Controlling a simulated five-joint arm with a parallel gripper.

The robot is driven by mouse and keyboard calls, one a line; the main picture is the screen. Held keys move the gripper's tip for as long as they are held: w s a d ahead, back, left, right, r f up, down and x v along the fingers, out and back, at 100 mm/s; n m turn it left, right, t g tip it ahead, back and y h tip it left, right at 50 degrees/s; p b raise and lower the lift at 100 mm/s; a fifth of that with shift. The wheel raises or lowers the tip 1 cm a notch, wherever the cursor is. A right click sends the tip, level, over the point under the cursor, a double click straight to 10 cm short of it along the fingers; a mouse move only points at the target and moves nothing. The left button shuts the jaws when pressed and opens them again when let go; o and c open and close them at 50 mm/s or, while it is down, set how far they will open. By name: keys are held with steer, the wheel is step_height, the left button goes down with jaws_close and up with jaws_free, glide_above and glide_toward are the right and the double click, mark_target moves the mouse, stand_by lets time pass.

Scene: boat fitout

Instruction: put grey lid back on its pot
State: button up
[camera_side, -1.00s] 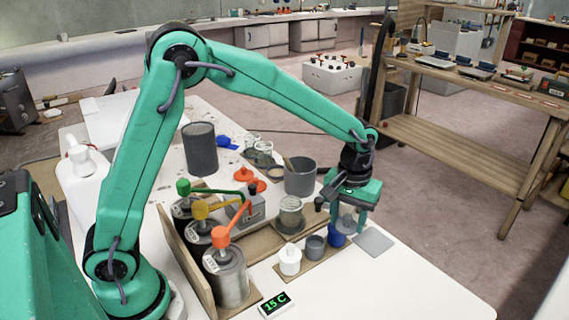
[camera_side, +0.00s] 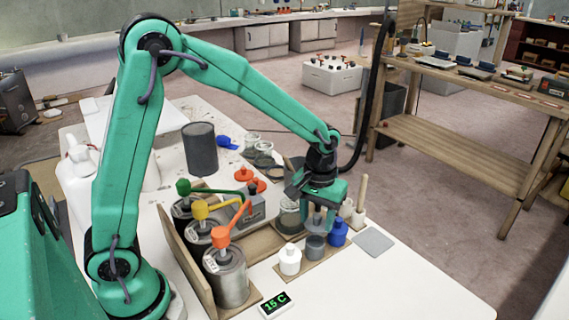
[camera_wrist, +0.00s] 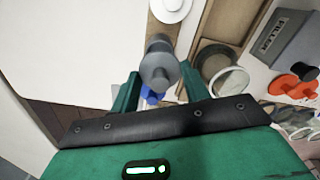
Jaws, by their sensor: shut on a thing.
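My gripper (camera_side: 320,222) is shut on the grey lid (camera_wrist: 160,72), which shows between the two fingers in the wrist view. The grey pot (camera_side: 315,248) stands just below the gripper, between a white-lidded pot (camera_side: 290,261) and a blue pot (camera_side: 338,234). In the wrist view a darker grey part, likely the pot (camera_wrist: 158,42), shows beyond the lid. The lid looks to be above the pot; whether they touch I cannot tell.
Small pale cups (camera_side: 357,218), one with a wooden handle, stand behind the blue pot. A grey square pad (camera_side: 373,242) lies to the right. Metal canisters with coloured levers (camera_side: 226,275) stand at the left. The table's front right is clear.

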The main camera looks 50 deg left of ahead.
steer(key=shift+f, duration=1.95)
steer(key=shift+f, duration=0.5)
steer(key=shift+c, duration=0.2)
stand_by(1.0)
steer(key=o, duration=1.5)
steer(key=shift+r, duration=0.1)
steer(key=shift+r, duration=2.4)
